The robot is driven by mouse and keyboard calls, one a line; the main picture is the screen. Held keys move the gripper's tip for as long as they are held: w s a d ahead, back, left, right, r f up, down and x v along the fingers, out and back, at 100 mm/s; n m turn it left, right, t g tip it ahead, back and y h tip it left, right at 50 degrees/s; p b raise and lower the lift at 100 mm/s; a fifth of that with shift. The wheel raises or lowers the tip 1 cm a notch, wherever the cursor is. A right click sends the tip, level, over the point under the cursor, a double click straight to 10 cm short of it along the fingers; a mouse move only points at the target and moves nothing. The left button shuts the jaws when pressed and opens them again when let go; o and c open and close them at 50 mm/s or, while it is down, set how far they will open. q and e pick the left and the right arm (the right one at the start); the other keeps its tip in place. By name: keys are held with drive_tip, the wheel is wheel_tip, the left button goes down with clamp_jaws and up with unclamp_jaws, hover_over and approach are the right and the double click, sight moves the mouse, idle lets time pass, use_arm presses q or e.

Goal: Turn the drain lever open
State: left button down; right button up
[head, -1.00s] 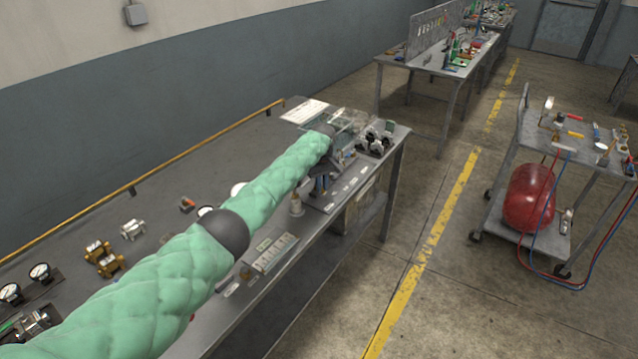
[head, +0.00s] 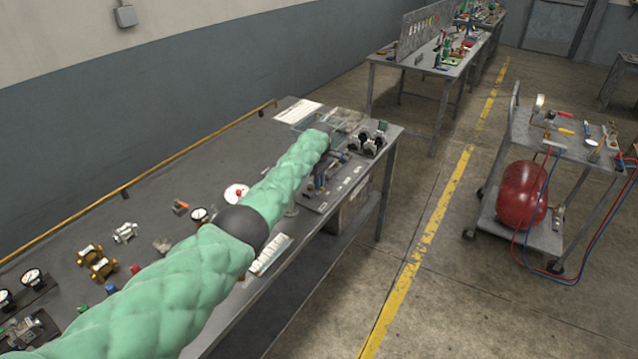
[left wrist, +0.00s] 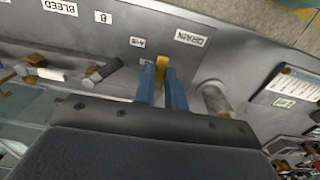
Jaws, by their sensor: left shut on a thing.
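In the left wrist view my left gripper (left wrist: 161,84) has its two blue fingers shut on a yellow lever (left wrist: 161,68), which I take as the drain lever. The lever shows between the fingertips, just below and left of the DRAIN label (left wrist: 191,39); its lower part is hidden. A small label (left wrist: 138,43) is left of it. In the head view my left gripper (head: 320,178) is at the panel (head: 345,182) near the bench's far right end, mostly covered by my green-sleeved arm. My right gripper is not in view.
The bench (head: 185,160) holds gauges and brass fittings. A cart (head: 575,150) with a red tank (head: 521,195) stands right across open floor.

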use_arm(q)
drive_tip(key=shift+r, duration=0.1)
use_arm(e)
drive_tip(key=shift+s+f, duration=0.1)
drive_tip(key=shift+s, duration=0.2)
use_arm(q)
drive_tip(key=c, duration=1.5)
unclamp_jaws()
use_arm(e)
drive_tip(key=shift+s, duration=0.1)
use_arm(q)
drive_tip(key=shift+o, duration=0.2)
drive_tip(key=shift+r, duration=0.15)
drive_tip(key=shift+w+r, duration=0.1)
drive_tip(key=shift+r, duration=0.3)
wheel_tip(320, 180, up, 5)
drive_tip(key=shift+f+b, duration=0.1)
drive_tip(key=shift+b, duration=1)
drive_tip(key=shift+r, duration=0.9)
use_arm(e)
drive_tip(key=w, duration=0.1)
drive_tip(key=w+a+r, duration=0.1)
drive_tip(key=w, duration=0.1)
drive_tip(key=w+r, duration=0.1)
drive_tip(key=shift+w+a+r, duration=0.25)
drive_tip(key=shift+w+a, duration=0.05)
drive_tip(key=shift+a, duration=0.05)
